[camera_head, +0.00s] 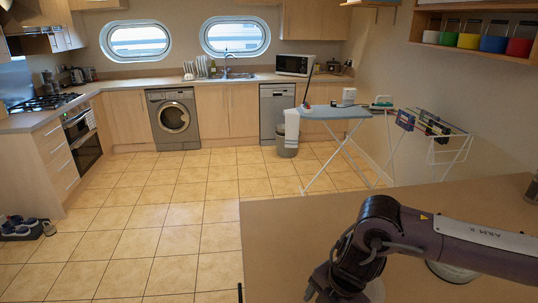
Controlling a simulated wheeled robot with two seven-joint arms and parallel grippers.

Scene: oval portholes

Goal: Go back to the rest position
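My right arm comes in from the right, above a brown worktop (285,225). Its gripper (322,287) points down at the bottom edge of the view. The gripper is partly cut off and dark, so its opening and anything between its fingers cannot be made out. My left arm and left gripper are not in view.
A pale round object (452,273) is partly hidden under my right arm on the worktop. A dark jar (532,188) stands at the right edge. Beyond are an ironing board (335,112), a drying rack (440,150) and a grey bin (288,147).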

